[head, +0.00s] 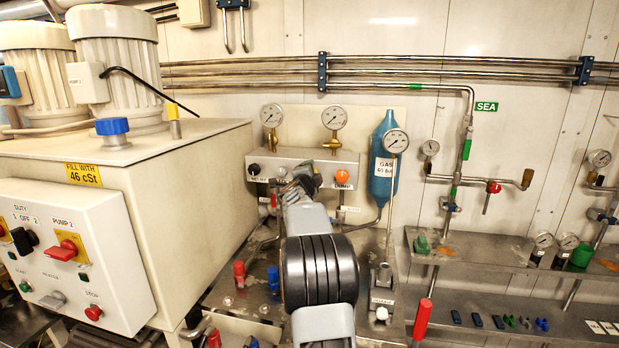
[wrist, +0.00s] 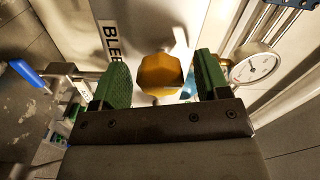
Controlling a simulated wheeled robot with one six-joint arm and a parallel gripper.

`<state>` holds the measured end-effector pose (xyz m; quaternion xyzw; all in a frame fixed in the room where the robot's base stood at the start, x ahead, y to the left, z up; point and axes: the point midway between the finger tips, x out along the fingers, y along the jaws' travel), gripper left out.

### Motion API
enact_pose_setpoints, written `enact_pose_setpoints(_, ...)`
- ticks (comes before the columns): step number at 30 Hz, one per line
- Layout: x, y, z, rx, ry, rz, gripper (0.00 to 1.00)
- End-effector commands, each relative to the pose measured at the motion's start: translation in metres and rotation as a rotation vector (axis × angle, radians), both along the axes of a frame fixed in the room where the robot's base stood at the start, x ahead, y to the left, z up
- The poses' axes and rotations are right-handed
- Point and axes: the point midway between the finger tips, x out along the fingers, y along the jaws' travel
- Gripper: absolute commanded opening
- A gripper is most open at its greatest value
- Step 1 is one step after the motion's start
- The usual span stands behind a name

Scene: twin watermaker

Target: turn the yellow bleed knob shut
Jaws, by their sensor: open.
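The yellow bleed knob (wrist: 160,73) is a faceted amber-yellow knob in the middle of the wrist view. A white label (wrist: 111,42) reading "BLEE" is beside it, partly cut off by my left finger. My gripper (wrist: 161,66) is open, with one green finger on each side of the knob. Gaps show on both sides, so neither finger appears to touch it. In the head view my gripper (head: 298,186) is in front of the grey valve block, and my arm covers part of the block. I cannot make out the bleed knob there.
The valve block (head: 290,156) carries an orange knob (head: 342,176) labelled DUMP. Two gauges stand above it. A blue gas bottle (head: 383,165) and another gauge (head: 396,141) are close on the right. A blue-handled valve (wrist: 28,74) shows at the wrist view's left.

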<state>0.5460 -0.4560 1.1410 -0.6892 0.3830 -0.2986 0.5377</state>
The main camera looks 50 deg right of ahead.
Motion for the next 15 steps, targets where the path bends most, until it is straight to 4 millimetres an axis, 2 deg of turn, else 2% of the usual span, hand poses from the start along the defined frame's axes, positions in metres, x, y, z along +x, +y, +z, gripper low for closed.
enact_pose_setpoints(5, -0.007, 0.012, 0.000, -0.001, 0.000, 0.001, 0.69)
enact_pose_setpoints(15, -0.043, 0.070, 0.000, -0.001, -0.002, 0.001, 0.69)
